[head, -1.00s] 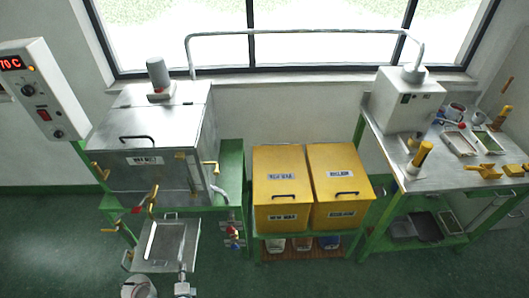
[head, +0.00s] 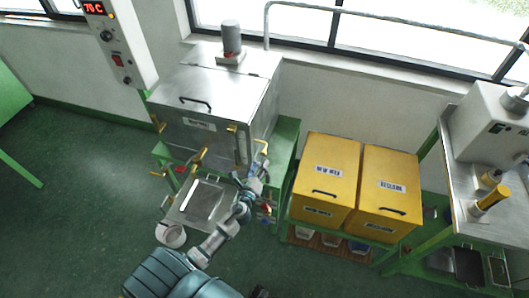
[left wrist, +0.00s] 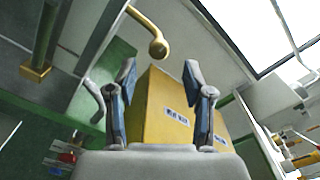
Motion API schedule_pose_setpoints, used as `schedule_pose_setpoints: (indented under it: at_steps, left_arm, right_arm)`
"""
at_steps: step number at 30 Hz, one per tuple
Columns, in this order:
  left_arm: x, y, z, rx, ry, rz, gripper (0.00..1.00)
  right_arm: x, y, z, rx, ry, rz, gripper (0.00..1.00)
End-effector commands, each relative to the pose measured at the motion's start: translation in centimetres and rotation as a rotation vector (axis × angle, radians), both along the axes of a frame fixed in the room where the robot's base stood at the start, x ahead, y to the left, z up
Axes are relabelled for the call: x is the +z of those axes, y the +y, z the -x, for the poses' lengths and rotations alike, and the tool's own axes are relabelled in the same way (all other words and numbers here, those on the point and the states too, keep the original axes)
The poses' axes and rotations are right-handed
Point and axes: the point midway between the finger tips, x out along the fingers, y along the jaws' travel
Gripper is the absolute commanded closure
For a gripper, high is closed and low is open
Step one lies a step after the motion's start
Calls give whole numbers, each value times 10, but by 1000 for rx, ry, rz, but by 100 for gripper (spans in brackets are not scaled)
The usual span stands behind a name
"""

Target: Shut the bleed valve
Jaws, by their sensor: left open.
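The steel wax tank (head: 205,115) stands on a green frame in the head view, with brass handles on its front and right side. My left gripper (head: 258,172) is by the tank's right front corner. In the left wrist view it (left wrist: 159,85) is open and empty. A brass knob (left wrist: 157,47) on a rod shows just beyond the fingertips, apart from them. Another brass fitting (left wrist: 35,72) is at the left. Small red and blue valve parts (left wrist: 68,155) show low at the left. I cannot tell which part is the bleed valve. My right gripper is not in view.
Two yellow bins (head: 327,175) stand right of the tank. A steel tray (head: 200,203) sits in front of the tank, with a white bucket (head: 171,235) below it. A control box (head: 120,45) reads 70 C. Open floor lies at the left.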

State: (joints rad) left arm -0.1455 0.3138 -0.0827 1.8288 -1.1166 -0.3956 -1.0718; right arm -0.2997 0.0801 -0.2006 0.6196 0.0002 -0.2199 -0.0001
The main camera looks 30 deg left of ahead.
Motion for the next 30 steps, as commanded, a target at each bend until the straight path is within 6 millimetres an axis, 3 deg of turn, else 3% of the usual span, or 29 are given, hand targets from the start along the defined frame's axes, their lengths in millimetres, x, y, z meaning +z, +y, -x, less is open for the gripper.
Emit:
schedule_pose_setpoints:
  at_steps: [3,9,21,22,28,30]
  left_arm:
    - [1,7,-26,2,-1,1,49]
    - [0,13,-54,1,-1,2,49]
    - [0,15,-63,1,0,2,49]
    - [0,16,-63,1,0,2,51]
    - [-1,16,-63,2,1,2,100]
    - [-1,16,-63,2,1,2,100]
  right_arm:
    - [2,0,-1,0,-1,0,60]
    - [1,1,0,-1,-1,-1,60]
    - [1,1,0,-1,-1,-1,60]
    - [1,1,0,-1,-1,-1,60]
    - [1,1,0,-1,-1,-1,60]
    - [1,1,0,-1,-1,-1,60]
